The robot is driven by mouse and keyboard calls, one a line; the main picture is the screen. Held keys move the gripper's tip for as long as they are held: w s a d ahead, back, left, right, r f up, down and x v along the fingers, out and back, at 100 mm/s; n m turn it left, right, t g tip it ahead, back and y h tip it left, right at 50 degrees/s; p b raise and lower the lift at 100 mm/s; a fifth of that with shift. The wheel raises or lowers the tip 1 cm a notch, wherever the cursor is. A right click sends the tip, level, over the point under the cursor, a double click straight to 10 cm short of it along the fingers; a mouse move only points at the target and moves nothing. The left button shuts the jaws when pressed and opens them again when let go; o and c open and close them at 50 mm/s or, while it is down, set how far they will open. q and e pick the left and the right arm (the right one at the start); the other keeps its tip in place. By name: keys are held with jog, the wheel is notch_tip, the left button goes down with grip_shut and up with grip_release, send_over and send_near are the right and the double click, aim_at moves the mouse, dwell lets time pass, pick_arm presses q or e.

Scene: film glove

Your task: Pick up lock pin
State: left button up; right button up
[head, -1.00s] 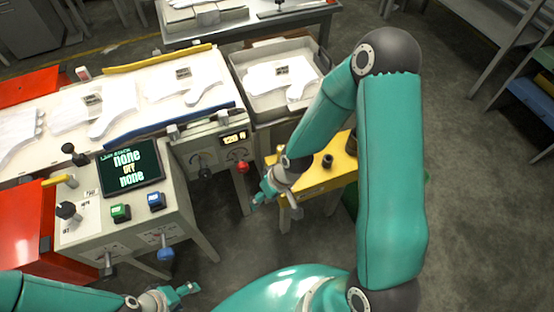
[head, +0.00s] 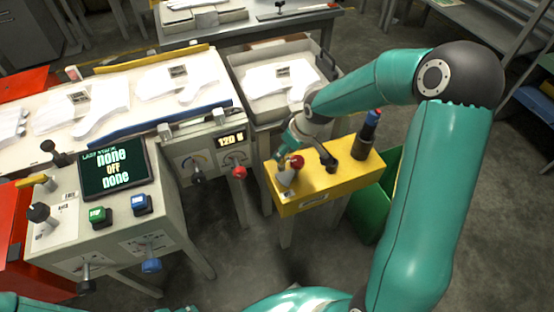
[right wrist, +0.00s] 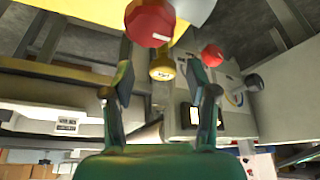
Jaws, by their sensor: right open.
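A red-knobbed piece (head: 296,160), which looks like the lock pin, stands by a small grey cone-like part on the yellow bench (head: 312,206). In the right wrist view the red knob (right wrist: 150,22) shows at the top, with a brass-coloured round end (right wrist: 162,66) below it. I cannot tell if they are one piece. My right gripper (head: 284,155) is at the bench's left end, close to the red knob. In the right wrist view its fingers (right wrist: 163,88) are apart, with nothing clasped between them. My left arm shows only at the bottom left edge; its gripper is out of view.
A black fitting (head: 328,158) and a blue-topped dark post (head: 371,125) stand on the bench. A green bin (head: 372,212) is at its right. The control console (head: 115,235) and a red machine knob (head: 239,172) are to the left. A grey glove tray (head: 250,106) is behind.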

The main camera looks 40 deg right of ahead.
aim_at(282, 160)
jog(key=x, duration=0.2)
jog(key=shift+w+f, duration=0.15)
jog(key=shift+f, duration=0.1)
jog(key=b+x, duration=0.1)
jog(key=x, duration=0.3)
jog(key=shift+a+f+b, duration=0.1)
jog(key=shift+b, duration=0.25)
jog(key=shift+w+f, duration=0.1)
jog(key=shift+f, duration=0.4)
jog(key=c, duration=1.1)
jog(key=shift+r, duration=0.1)
